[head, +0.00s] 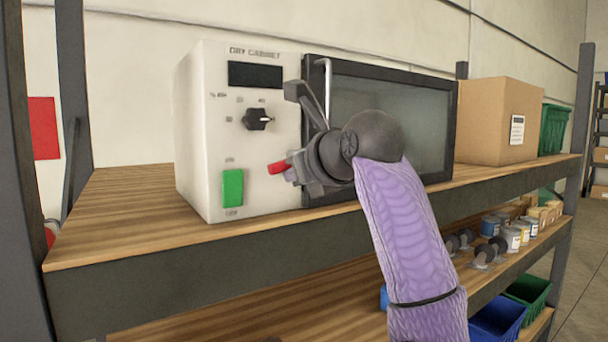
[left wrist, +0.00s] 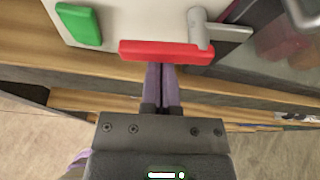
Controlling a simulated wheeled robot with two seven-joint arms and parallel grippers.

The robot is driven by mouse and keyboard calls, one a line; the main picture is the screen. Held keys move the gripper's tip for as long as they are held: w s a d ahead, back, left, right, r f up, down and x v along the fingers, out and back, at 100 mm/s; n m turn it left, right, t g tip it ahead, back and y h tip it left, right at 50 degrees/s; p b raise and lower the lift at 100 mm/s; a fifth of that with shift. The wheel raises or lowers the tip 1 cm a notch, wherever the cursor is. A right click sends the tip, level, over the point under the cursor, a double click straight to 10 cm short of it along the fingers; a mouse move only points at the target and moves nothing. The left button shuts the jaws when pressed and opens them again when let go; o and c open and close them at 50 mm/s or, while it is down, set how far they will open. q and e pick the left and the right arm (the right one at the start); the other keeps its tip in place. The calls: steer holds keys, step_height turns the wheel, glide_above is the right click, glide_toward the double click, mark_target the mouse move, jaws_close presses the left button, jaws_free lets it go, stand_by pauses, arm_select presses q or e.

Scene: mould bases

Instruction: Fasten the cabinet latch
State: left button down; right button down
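The white dry cabinet (head: 240,140) stands on the wooden shelf, with its dark-framed glass door (head: 400,120) appearing shut. The red latch lever (head: 277,168) sits low near the door's left edge. In the left wrist view the red latch lever (left wrist: 165,51) lies crosswise, with a grey pivot (left wrist: 198,28) at its right end and a grey bar pointing right towards the door. My left gripper (left wrist: 161,70) has its fingers together, tips at the lever's near edge; I cannot tell whether they touch it. In the head view my left gripper hides most of the latch. My right gripper is out of view.
The front panel also has a dark display (head: 255,75), a black knob (head: 257,119) and a green switch (head: 232,188). A cardboard box (head: 495,120) and green bin stand to the right. The shelf left of the cabinet is bare. A lower shelf holds cans and bins.

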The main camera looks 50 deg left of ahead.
arm_select(q)
steer(key=shift+w+r, duration=0.2)
steer(key=shift+w, duration=0.2)
step_height(320, 180, down, 4)
steer(key=d+f+b, duration=0.1)
steer(key=b, duration=0.3)
steer(key=w+r+b+v, duration=0.1)
steer(key=b+v, duration=0.1)
steer(key=v, duration=0.7)
steer(key=shift+s+r, duration=0.15)
steer(key=shift+s, duration=0.05)
steer(key=shift+d, duration=0.1)
